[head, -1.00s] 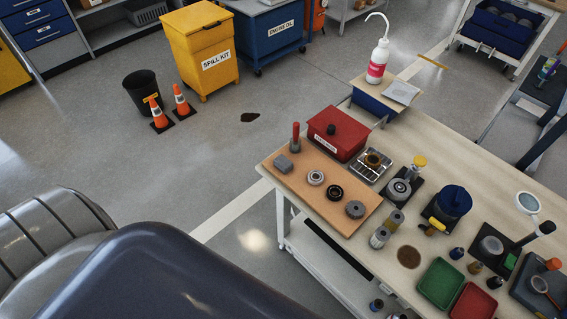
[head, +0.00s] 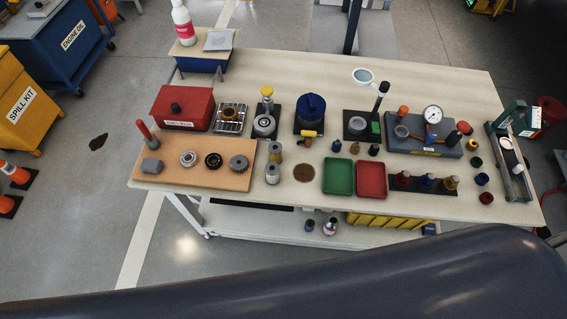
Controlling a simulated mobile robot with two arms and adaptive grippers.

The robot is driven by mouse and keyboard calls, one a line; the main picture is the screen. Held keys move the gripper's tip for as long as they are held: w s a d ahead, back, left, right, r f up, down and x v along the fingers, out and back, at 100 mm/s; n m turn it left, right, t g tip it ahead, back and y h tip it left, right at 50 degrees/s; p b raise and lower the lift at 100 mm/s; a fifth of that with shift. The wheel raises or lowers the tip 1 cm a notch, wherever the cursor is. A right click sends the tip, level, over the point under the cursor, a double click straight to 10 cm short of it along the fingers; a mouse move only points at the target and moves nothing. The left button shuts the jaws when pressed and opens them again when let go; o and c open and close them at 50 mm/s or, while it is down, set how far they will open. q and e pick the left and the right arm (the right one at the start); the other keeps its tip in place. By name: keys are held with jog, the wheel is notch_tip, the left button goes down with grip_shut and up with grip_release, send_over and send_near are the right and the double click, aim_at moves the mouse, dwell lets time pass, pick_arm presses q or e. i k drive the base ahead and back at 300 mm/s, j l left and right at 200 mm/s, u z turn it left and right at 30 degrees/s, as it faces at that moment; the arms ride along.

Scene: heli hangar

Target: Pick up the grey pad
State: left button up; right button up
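Two grey items could be the pad, and I cannot tell which is meant. A small grey block (head: 152,166) lies at the left end of a tan board (head: 208,178) on the workbench, just in front of a red-handled tool. A flat, light grey square (head: 219,40) lies on a small raised stand at the bench's back left corner, beside the white wash bottle. Neither of my grippers is in view.
The workbench (head: 440,80) is crowded at the front: a red box (head: 182,107), bearings and a gear on the board, green (head: 339,176) and red (head: 371,179) trays, a dial gauge (head: 432,115). Its back right is mostly clear. A spill kit bin (head: 24,108) and cones stand left.

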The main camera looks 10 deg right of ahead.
aim_at(151, 165)
jog(key=j+z, duration=0.45)
jog(key=j, duration=1.05)
